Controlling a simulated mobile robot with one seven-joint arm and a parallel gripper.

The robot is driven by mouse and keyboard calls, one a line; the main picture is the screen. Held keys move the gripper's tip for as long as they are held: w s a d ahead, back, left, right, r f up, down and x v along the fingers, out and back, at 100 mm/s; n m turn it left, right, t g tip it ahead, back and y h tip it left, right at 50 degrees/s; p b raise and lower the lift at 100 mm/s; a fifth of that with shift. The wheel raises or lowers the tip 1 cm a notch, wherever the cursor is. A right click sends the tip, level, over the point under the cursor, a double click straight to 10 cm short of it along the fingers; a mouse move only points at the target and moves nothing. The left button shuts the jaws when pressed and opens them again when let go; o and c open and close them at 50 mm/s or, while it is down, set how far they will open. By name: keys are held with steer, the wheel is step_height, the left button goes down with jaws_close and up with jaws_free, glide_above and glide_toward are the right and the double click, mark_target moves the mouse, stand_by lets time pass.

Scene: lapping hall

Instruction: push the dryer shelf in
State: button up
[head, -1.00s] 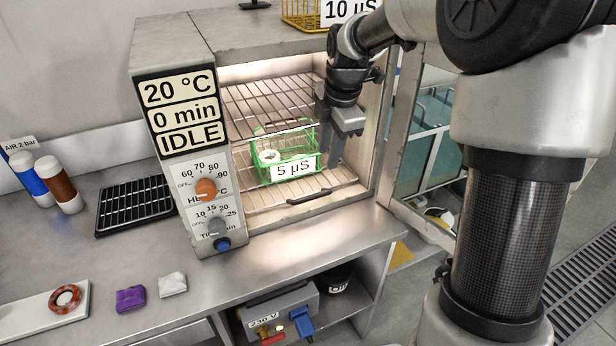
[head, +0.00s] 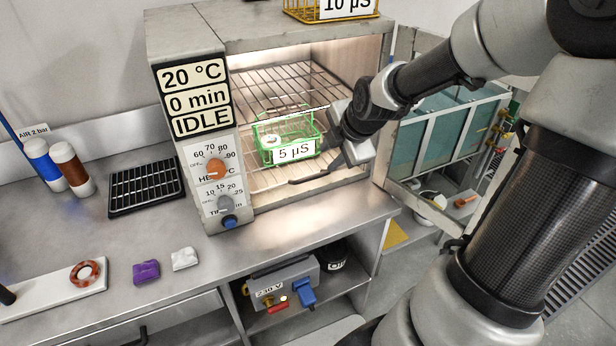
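The dryer (head: 185,62) stands on the bench with its front open and a lit chamber. Its lower wire shelf (head: 270,180) has a dark handle (head: 306,180) at the front edge, close to the opening's bottom lip. A green wire basket (head: 268,122) labelled 5 µS stands on this shelf with a white ring-shaped piece (head: 272,141) inside. My gripper (head: 338,150) is at the right side of the opening, just right of the basket and above the handle's right end. I cannot tell whether it touches either, and its finger gap is unclear.
The dryer door (head: 412,185) hangs open to the right, close to my arm. A yellow basket (head: 300,10) labelled 10 µS sits on top. The bench before the dryer is clear.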

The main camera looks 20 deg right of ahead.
mark_target(311, 177)
steer(key=b+x, duration=0.8)
steer(key=x, duration=0.8)
steer(key=shift+w+f, duration=0.1)
steer(key=shift+f, duration=0.1)
steer(key=shift+c, duration=0.3)
jaws_close()
